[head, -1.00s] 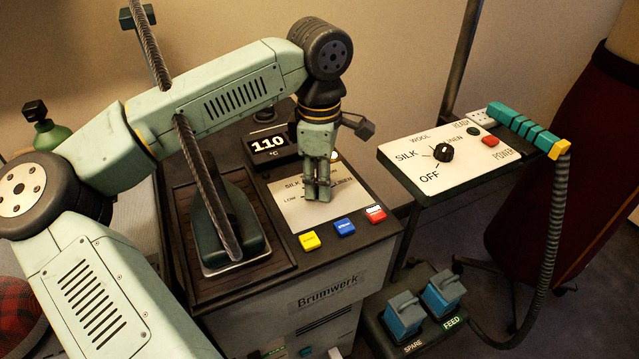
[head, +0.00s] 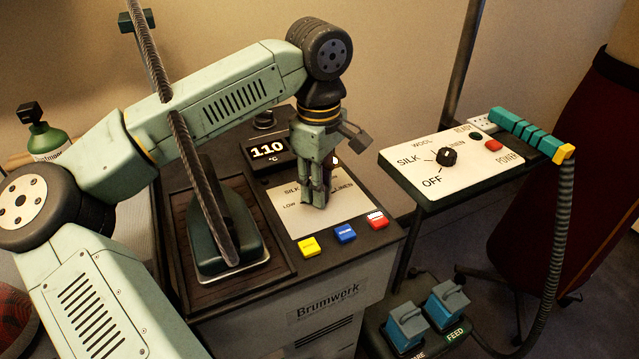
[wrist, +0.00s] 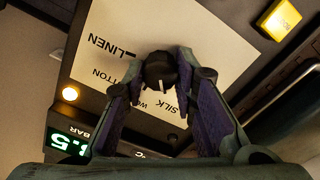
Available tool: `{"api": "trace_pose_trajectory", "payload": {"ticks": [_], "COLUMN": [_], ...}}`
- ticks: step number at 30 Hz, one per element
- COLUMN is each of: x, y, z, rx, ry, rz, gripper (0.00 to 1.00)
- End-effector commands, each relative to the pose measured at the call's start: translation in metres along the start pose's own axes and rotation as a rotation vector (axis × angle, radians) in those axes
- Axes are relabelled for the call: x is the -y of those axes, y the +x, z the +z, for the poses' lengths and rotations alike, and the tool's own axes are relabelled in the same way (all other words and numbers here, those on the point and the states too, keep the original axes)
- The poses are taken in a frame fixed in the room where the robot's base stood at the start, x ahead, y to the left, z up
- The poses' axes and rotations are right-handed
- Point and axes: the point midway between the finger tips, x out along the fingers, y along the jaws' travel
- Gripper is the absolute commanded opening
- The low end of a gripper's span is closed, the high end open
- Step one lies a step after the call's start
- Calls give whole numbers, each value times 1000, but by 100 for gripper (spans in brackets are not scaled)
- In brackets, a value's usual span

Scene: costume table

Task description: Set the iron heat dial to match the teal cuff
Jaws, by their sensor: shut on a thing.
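The iron heat dial is a black knob (wrist: 160,66) with a white pointer mark, on a pale plate (wrist: 205,40) lettered LINEN, COTTON, WOOL and SILK. In the wrist view the mark points down, toward the WOOL and SILK side; its exact setting is unclear. My gripper (head: 318,201) points down over the plate (head: 355,205); its fingers (wrist: 160,78) are shut on the knob and hide it in the head view. The iron (head: 228,240) stands on its rest left of the plate. No teal garment cuff can be made out.
A display (head: 268,150) reads 110 °C. Yellow, blue and red buttons (head: 345,234) line the plate's near edge. A second panel (head: 420,185) at right has its own dial (head: 446,157) and a teal banded handle (head: 520,130) on a hose. Pedals (head: 410,325) stand below.

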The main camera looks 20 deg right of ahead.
Motion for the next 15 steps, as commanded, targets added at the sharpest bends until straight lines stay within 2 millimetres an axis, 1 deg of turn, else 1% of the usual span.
{"api": "trace_pose_trajectory", "payload": {"ticks": [5,6,15], "x": [0,0,0], "y": [0,0,0], "z": [0,0,0], "rx": [0,0,0], "ry": [0,0,-1], "rz": [-1,-1,-1], "gripper": [0,27,46]}}
